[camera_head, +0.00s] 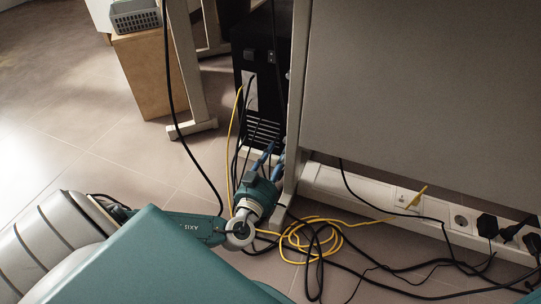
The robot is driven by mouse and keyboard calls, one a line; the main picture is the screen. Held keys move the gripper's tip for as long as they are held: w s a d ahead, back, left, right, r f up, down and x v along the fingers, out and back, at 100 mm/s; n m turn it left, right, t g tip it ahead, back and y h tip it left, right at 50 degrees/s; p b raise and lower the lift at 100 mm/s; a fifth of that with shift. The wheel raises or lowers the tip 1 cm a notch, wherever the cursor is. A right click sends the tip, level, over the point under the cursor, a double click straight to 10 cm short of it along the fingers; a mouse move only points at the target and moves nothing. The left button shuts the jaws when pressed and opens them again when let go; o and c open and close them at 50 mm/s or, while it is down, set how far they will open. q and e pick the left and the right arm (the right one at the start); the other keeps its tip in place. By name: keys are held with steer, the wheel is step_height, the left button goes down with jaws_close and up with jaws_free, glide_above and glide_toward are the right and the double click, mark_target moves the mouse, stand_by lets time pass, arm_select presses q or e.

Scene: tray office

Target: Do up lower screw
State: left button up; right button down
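A black computer tower (262,62) stands upright beside the grey desk panel, its back with ports, plugged cables and vent slots facing me. No screw can be made out at this size. My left gripper (272,155) reaches in from the lower left, its two blue fingers pointing up at the lower part of the tower's back. The fingers look slightly apart, but whether they touch the tower or hold anything is too small to tell. My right gripper is not in view.
Yellow cable (297,240) and black cables lie looped on the tiled floor. A white socket strip (461,222) with plugs runs under the grey panel (425,95). A desk leg (186,75) and a wooden box (143,72) bearing a grey basket (136,16) stand at upper left. The left floor is clear.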

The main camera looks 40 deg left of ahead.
arm_select(q)
steer(key=v, duration=0.8)
steer(key=shift+s, duration=0.1)
